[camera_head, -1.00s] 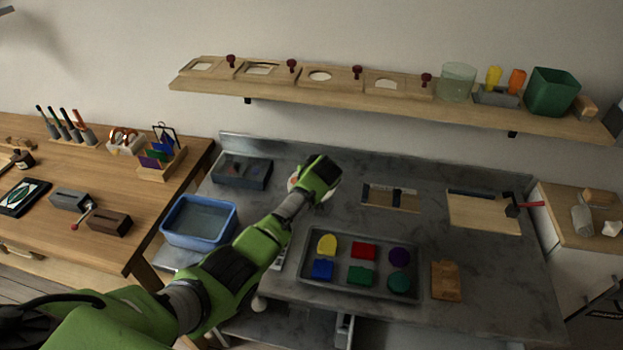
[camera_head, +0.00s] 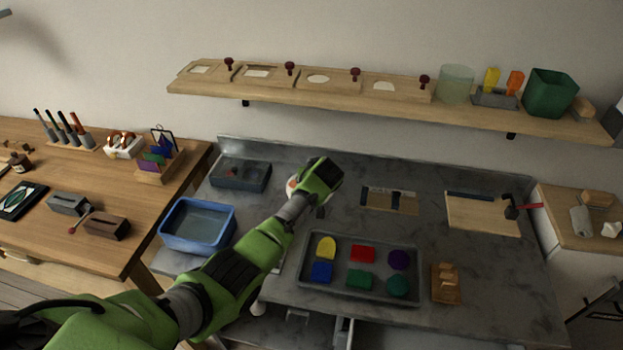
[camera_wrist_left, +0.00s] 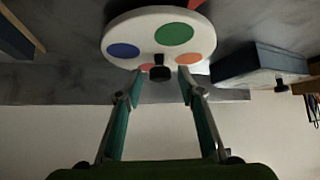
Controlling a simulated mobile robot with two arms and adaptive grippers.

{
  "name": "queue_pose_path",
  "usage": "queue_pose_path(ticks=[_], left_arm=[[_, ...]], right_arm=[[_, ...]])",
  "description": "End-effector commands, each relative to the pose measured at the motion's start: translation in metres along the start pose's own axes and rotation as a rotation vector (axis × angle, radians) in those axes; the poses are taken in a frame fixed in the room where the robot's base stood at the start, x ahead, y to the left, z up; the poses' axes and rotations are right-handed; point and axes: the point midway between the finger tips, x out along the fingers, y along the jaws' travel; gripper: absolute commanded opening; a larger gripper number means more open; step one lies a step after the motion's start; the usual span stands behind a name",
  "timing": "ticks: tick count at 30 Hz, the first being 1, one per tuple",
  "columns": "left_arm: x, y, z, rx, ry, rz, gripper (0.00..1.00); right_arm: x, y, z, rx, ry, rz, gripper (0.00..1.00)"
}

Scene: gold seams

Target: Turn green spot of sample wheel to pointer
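The sample wheel (camera_wrist_left: 131,25) is a white disc in the left wrist view, with a green spot (camera_wrist_left: 174,34), a blue spot (camera_wrist_left: 123,50), an orange spot (camera_wrist_left: 189,58) and a partly hidden reddish spot. A dark knob (camera_wrist_left: 159,72) sticks out from the wheel near its lower edge in that view. My left gripper (camera_wrist_left: 160,82) is open, its two fingertips apart on either side of the knob. I cannot tell whether they touch it. In the head view the wheel (camera_head: 292,186) is mostly hidden behind my left wrist (camera_head: 322,178). I cannot make out the pointer. My right gripper is out of view.
A dark grey box (camera_head: 240,175) and a blue tub (camera_head: 198,224) stand left of the wheel. A grey tray (camera_head: 340,290) with coloured blocks lies in front. A board with dark strips (camera_head: 390,200) lies to the right. A shelf (camera_head: 300,90) runs above.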

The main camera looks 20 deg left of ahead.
Motion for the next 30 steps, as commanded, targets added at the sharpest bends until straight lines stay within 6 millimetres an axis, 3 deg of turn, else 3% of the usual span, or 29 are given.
queue_pose_path(ticks=[8, 24, 30], left_arm=[[-0.018, 0.001, 0.000, 0.000, 0.001, 0.002, 0.35], [-0.098, 0.001, 0.001, 0.000, 0.000, 0.002, 0.35], [-0.116, 0.001, 0.001, 0.000, -0.001, 0.000, 0.35]], right_arm=[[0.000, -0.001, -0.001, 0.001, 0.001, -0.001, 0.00], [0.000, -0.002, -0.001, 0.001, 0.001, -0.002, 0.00], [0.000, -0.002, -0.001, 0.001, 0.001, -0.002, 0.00]])
